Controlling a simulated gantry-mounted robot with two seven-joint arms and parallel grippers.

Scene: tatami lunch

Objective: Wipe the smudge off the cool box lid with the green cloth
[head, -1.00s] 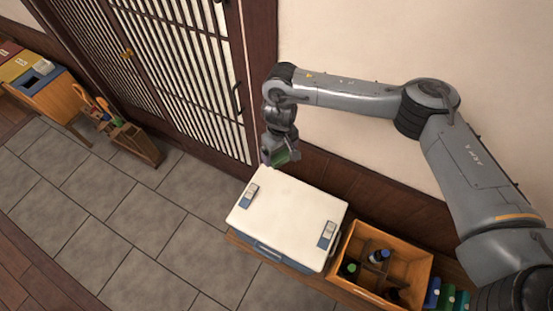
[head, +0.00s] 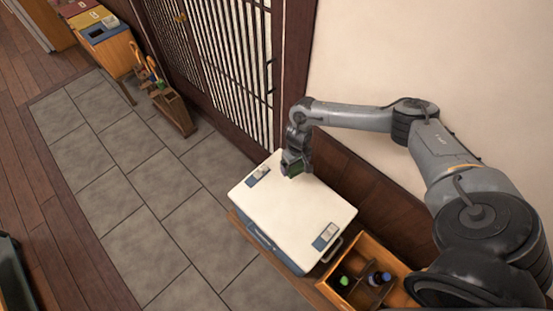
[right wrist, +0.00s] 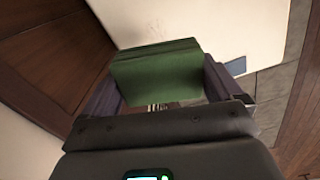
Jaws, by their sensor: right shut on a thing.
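The cool box (head: 262,235) is blue-grey with a white lid (head: 290,212) and stands shut near the wall. My right gripper (head: 294,171) is over the lid's back edge, near its far corner. It is shut on the green cloth (head: 299,167), a folded block that also shows between the fingers in the right wrist view (right wrist: 155,75). I cannot tell whether the cloth touches the lid. The pale lid lies beyond the cloth in the right wrist view (right wrist: 225,28). My left gripper is not in view.
A wooden crate (head: 391,262) with bottles stands right of the cool box. The wall (head: 375,65) and a slatted door (head: 235,60) are close behind. Lid latches (head: 325,236) sit at the ends. Grey floor tiles (head: 150,215) lie clear at the left.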

